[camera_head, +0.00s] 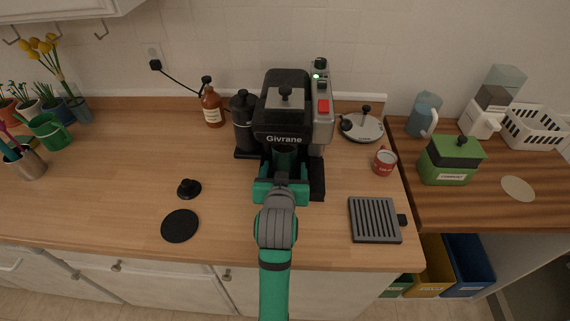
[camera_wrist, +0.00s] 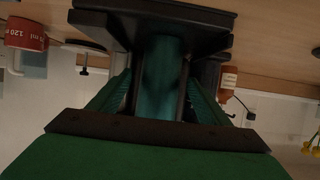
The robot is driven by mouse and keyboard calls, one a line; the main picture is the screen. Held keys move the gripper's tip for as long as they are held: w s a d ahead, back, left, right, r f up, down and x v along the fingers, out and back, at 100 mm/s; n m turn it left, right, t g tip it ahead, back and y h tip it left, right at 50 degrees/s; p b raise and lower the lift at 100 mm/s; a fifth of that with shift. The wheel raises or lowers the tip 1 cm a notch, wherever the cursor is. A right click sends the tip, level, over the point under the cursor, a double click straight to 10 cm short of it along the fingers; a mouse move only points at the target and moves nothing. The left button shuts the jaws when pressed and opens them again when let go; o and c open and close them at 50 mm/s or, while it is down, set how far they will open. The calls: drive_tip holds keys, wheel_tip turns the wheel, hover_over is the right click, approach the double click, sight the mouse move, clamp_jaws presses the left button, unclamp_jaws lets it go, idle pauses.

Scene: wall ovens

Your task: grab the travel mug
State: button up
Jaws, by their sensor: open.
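The travel mug (camera_wrist: 160,78) looks like a dark teal cylinder in the wrist view, upside down there. It stands in the bay of the black Givrane coffee machine (camera_head: 284,118); in the head view it is mostly hidden by the machine and my gripper. My gripper (camera_head: 281,178) reaches into the bay from the front. In the wrist view its two ribbed green fingers lie one on each side of the mug. The jaws are open, and I cannot tell whether either finger touches it.
A black canister (camera_head: 244,124) and a brown bottle (camera_head: 212,106) stand left of the machine. A red measuring cup (camera_head: 384,161), a pan lid (camera_head: 362,127) and a ribbed grey tray (camera_head: 374,220) are to the right. The counter's left front is mostly clear around a black disc (camera_head: 180,226).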

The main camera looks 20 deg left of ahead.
drive_tip(key=x, duration=0.4)
drive_tip(key=shift+a, duration=0.1)
drive_tip(key=shift+c, duration=0.7)
drive_tip(key=c, duration=1.5)
drive_tip(key=shift+c, duration=0.6)
drive_tip(key=shift+r, duration=0.3)
